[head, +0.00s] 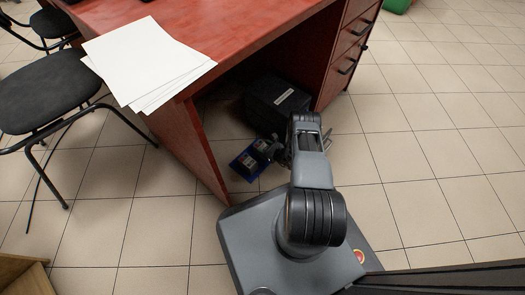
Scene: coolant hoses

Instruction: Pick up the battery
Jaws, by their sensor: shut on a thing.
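The battery (246,164) is a small blue block with pale label patches. It shows at the open front of the red desk, and its right end is hidden behind my gripper. My gripper (270,150) reaches away from me toward the desk and is shut on the battery. The fingers are dark and small, so their exact grip on it is hard to see. I cannot tell whether the battery touches the floor.
The red desk (262,40) has papers (145,62) on top and drawers (349,52) at right. A dark box (272,103) stands under it, close behind my gripper. A black chair (42,95) is at left. The tiled floor at right is clear.

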